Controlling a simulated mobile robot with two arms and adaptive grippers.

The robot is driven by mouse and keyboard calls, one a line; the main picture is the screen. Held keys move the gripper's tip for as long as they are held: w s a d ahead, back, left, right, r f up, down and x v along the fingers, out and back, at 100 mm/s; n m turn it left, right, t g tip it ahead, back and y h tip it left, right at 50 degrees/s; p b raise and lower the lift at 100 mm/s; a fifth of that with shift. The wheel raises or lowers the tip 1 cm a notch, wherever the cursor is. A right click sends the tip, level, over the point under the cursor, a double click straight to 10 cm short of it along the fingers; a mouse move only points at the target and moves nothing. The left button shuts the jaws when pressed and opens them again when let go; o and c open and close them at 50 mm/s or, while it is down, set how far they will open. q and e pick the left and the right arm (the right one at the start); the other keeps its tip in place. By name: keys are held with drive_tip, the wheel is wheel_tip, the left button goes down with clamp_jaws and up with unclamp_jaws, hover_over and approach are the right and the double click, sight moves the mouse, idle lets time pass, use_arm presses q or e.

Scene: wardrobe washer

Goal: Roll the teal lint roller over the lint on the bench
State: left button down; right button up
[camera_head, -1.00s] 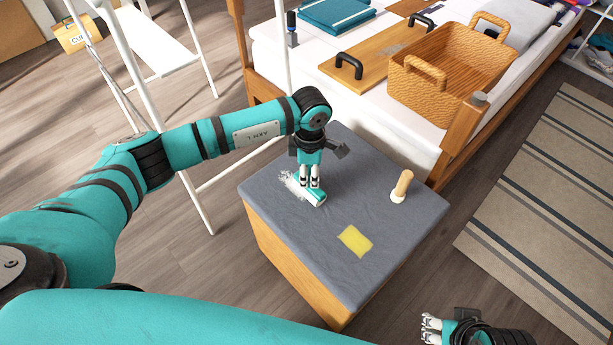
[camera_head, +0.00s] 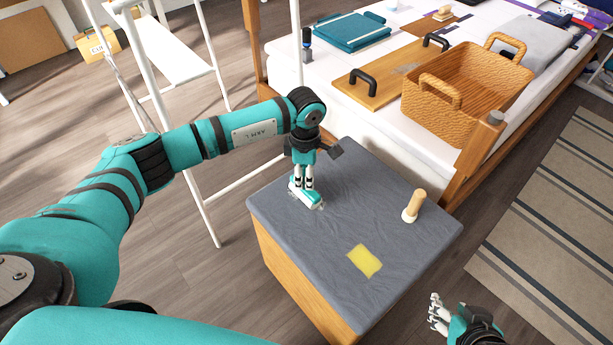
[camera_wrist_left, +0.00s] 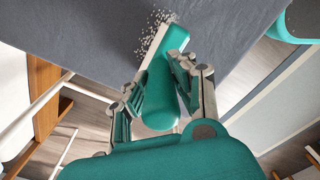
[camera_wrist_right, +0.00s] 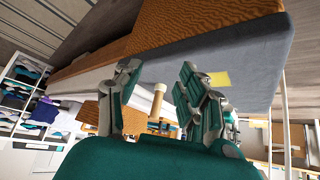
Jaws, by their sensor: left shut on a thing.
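The teal lint roller (camera_head: 308,200) with a pale head lies against the grey top of the bench (camera_head: 340,215), near its back left corner. My left gripper (camera_head: 304,184) is shut on its handle, which shows in the left wrist view (camera_wrist_left: 160,92). A strip of pale lint specks (camera_wrist_left: 151,32) lies beside the roller's head in the left wrist view. In the head view the roller and fingers hide most of that spot. My right gripper (camera_head: 437,315) is open and empty, off the bench's front right side; its spread fingers show in the right wrist view (camera_wrist_right: 155,72).
On the bench are a yellow patch (camera_head: 364,261) and a wooden-handled tool with a white base (camera_head: 413,206). Behind stands a bed-like table with a wicker basket (camera_head: 465,90) and a board with black handles (camera_head: 385,80). A white rack (camera_head: 170,50) stands left.

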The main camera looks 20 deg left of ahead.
use_arm(q)
drive_tip(key=w+a+b, duration=0.1)
drive_tip(key=a, duration=0.1)
drive_tip(key=w+a, duration=0.1)
drive_tip(key=a, duration=0.1)
drive_tip(key=shift+w+f+b, duration=0.1)
drive_tip(key=shift+w+b, duration=0.1)
drive_tip(key=shift+b, duration=0.2)
drive_tip(key=shift+a, duration=0.2)
use_arm(e)
drive_tip(key=w+a+r+t+y, duration=0.1)
drive_tip(key=w+a+r+t, duration=0.1)
drive_tip(key=w+r+t, duration=0.3)
drive_tip(key=shift+w+a+r+y, duration=0.35)
drive_tip(key=shift+w+r, duration=0.25)
drive_tip(key=shift+w, duration=0.35)
use_arm(q)
drive_tip(key=shift+d, duration=0.1)
